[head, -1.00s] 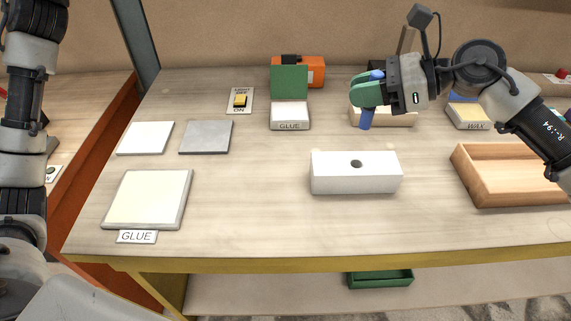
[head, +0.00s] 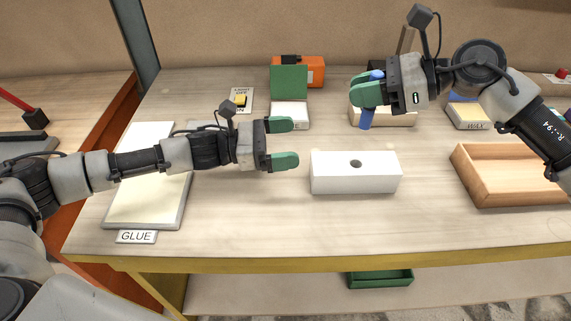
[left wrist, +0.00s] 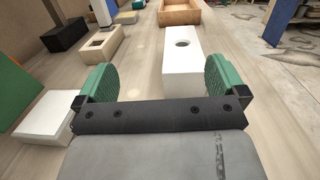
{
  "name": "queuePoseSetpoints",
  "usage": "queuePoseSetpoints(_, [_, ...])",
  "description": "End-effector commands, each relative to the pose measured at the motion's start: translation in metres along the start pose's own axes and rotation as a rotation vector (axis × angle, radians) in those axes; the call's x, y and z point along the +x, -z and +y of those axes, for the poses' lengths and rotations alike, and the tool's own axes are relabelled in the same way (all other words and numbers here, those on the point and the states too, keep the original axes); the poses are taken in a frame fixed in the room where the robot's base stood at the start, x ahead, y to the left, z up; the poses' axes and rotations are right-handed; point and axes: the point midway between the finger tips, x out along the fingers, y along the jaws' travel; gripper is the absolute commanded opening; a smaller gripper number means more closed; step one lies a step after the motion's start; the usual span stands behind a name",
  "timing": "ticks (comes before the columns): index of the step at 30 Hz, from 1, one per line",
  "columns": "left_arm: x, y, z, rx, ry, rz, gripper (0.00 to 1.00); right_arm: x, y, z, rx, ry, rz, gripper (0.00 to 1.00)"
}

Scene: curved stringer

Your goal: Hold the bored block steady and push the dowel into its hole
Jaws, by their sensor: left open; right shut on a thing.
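The bored block (head: 354,178) is a white oblong block on the table, with a dark round hole in its top. In the left wrist view the block (left wrist: 182,75) lies straight ahead, its near end between or just beyond my fingertips. My left gripper (head: 290,142) is open, with green fingers, just left of the block and apart from it in the head view. My right gripper (head: 366,92) is shut on the blue dowel (head: 366,118), which it holds upright behind the block. The dowel's middle is hidden by the green fingers.
A wooden tray (head: 480,190) stands right of the block. A white GLUE box (head: 290,117), a green panel (head: 289,82) and an orange thing (head: 314,71) stand behind. A cream GLUE pad (head: 150,215) lies at left under my arm. The table in front of the block is clear.

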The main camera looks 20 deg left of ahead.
Motion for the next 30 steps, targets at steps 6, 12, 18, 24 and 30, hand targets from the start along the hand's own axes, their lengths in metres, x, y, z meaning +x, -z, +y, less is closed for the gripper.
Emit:
queuePoseSetpoints(6, [-0.002, 0.036, -0.026, -0.005, 0.054, 0.053, 1.0, 0.0, 0.0, 0.0, 0.0, 0.0, 0.0, 0.0])
queuePoseSetpoints(12, [0.014, 0.042, -0.03, -0.006, 0.063, 0.058, 1.0, 0.0, 0.0, 0.0, 0.0, 0.0, 0.0, 0.0])
queuePoseSetpoints(18, [0.045, 0.043, -0.032, -0.005, 0.063, 0.058, 1.0, 0.0, 0.0, 0.0, 0.0, 0.0, 0.0, 0.0])
queuePoseSetpoints(24, [0.066, 0.045, -0.033, -0.007, 0.061, 0.059, 1.0, 0.0, 0.0, 0.0, 0.0, 0.0, 0.0, 0.0])
queuePoseSetpoints(30, [0.072, 0.045, -0.033, -0.006, 0.059, 0.061, 1.0, 0.0, 0.0, 0.0, 0.0, 0.0, 0.0, 0.0])
